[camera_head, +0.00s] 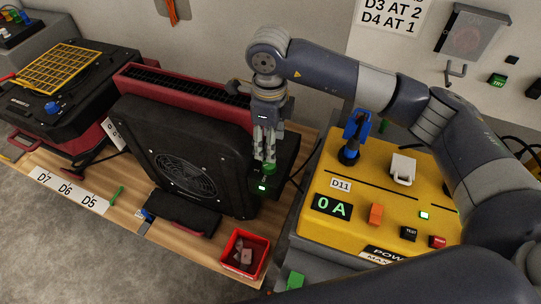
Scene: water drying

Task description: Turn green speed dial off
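The green speed dial (270,168) sits on a small black control box (284,172) at the right side of the black fan unit (185,150). A green light (262,187) glows on the box just below the dial. My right gripper (265,155) points down right over the dial, its fingers close together at the dial's top edge. The fingers hide part of the dial, and I cannot tell whether they grip it. My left gripper is not in view.
A yellow panel (335,226) with a "0 A" display (332,206), a blue handle (354,134) and buttons stands to the right. A red bin (245,254) sits in front on the wooden floor. Another black unit (62,105) with a yellow grille stands at the left.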

